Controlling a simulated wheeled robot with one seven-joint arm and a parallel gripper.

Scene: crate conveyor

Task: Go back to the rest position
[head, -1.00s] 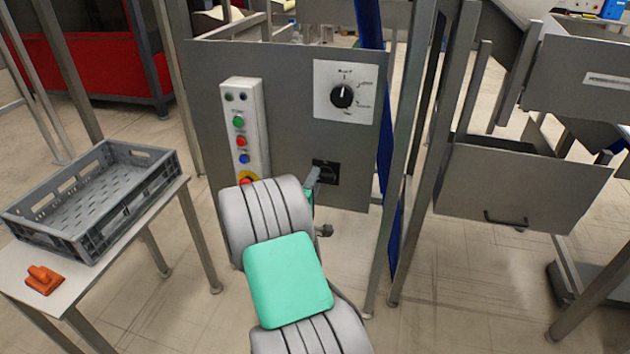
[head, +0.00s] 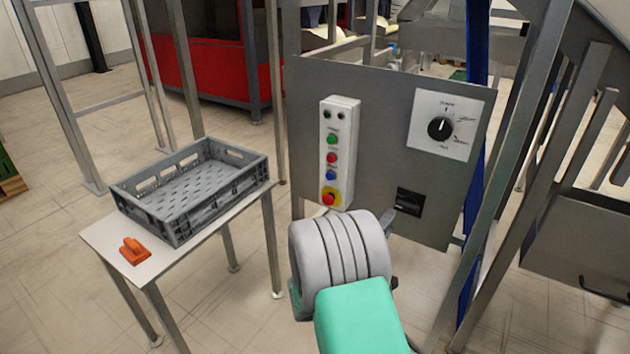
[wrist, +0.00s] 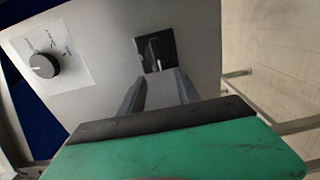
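My gripper (wrist: 160,78) shows in the wrist view as two grey fingers with a gap between their tips. Nothing is seen between them. In the head view the gripper is mostly hidden behind my grey and green arm, close to the black switch (head: 410,202) low on the panel. My arm is stretched out toward the panel.
A black dial (head: 440,128) on a white plate and a button box (head: 338,150) are on the panel. A grey crate (head: 175,232) and an orange object (head: 134,251) rest on a table (head: 100,238) at left. Metal posts stand right of the panel. Floor shows between table and panel.

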